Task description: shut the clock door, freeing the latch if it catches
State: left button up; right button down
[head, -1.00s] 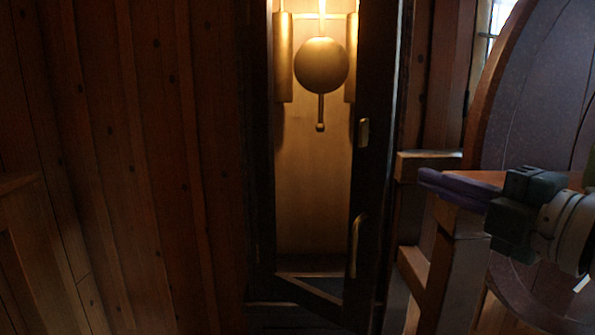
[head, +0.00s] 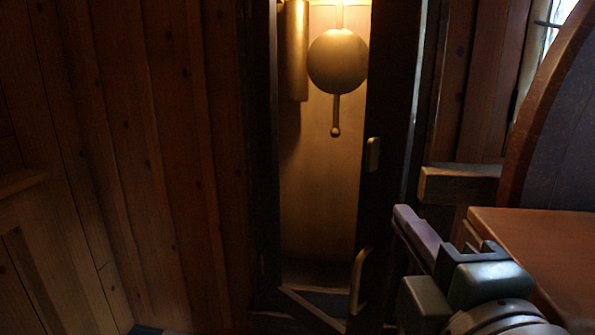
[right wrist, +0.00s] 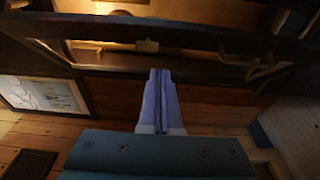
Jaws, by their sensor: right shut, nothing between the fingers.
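The clock door (head: 383,210) is a dark frame that stands ajar, its lower rail slanting out toward me. Its right upright carries a brass handle (head: 358,280) and a small brass latch piece (head: 374,154). In the right wrist view the door (right wrist: 200,40) crosses the top, with the latch piece (right wrist: 147,45) and handle (right wrist: 235,59). Whether the latch catches cannot be told. My right gripper (head: 402,213) is shut and empty, just right of the door's upright. Its purple fingers (right wrist: 160,74) point at the door; contact cannot be told. My left gripper is out of view.
A brass pendulum (head: 338,62) and a weight (head: 295,50) hang inside the lit case. A wooden table (head: 540,240) stands at the right, close to my right arm. A plank wall (head: 140,150) fills the left. A framed picture (right wrist: 45,93) shows in the right wrist view.

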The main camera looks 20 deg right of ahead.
send_near(388, 173)
jog(key=w+a, duration=0.2)
jog(key=w, duration=0.1)
jog(key=w+d, duration=0.1)
jog(key=w+d+p, duration=0.1)
jog(key=d, duration=0.1)
jog(key=shift+d+r, duration=0.1)
jog(key=shift+d, duration=0.05)
jog(key=shift+w+d, duration=0.15)
jog(key=shift+d, duration=0.25)
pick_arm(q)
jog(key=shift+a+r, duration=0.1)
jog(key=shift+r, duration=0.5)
